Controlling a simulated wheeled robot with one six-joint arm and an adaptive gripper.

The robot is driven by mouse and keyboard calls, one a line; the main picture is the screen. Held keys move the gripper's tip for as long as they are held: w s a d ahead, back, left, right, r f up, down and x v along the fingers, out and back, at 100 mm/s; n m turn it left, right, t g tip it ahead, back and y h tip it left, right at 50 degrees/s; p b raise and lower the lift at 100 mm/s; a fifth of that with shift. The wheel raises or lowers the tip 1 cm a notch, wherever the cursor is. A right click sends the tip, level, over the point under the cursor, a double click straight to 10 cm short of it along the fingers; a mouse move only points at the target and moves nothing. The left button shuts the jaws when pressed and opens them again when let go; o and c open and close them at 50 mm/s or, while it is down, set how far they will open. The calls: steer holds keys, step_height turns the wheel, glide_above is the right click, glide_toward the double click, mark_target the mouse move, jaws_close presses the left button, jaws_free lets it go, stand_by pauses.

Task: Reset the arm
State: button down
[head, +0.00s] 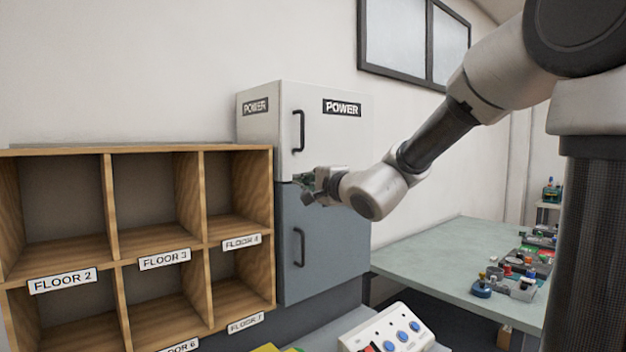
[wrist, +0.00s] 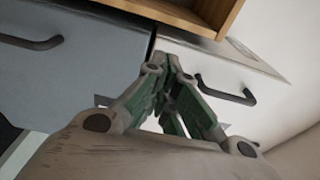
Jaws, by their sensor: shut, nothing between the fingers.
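My gripper (head: 305,184) is at the end of my arm, which reaches in from the right in the head view. It is in front of the power cabinet (head: 345,135), near the seam between the white upper door and the grey lower door. In the wrist view my gripper (wrist: 165,62) has its green-sided fingers drawn together at the tips, with nothing between them. Both cabinet doors look closed. I cannot tell whether the fingertips touch the cabinet.
A wooden pigeonhole shelf (head: 108,200) with floor labels stands left of the cabinet. A panel with blue buttons (head: 390,333) is at the bottom. A grey-green table (head: 440,262) with small parts is at right. A window (head: 412,40) is above.

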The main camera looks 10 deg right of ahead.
steer(key=s+a+f+n+g+y, duration=0.45)
steer(key=s+a+f, duration=0.25)
steer(key=s+a, duration=0.25)
steer(key=s+d+f+n+g, duration=0.2)
steer(key=s+f+g, duration=0.15)
steer(key=s, duration=0.25)
steer(key=s+d+f+n+g, duration=0.2)
steer(key=s+f+n+g, duration=0.15)
steer(key=s, duration=0.25)
steer(key=s+d+f+n+g+h, duration=0.1)
steer(key=s+d+f+h, duration=0.25)
steer(key=d, duration=0.25)
steer(key=s+d+f+n+g+h, duration=0.1)
steer(key=s+d+f+g+h, duration=0.1)
steer(key=s+d, duration=0.35)
steer(key=s+d+r+n+t+h, duration=0.2)
steer(key=d+r+h, duration=0.1)
steer(key=d, duration=0.9)
steer(key=shift+s+d+h, duration=0.3)
steer(key=shift+d+h, duration=0.1)
steer(key=shift+h, duration=0.5)
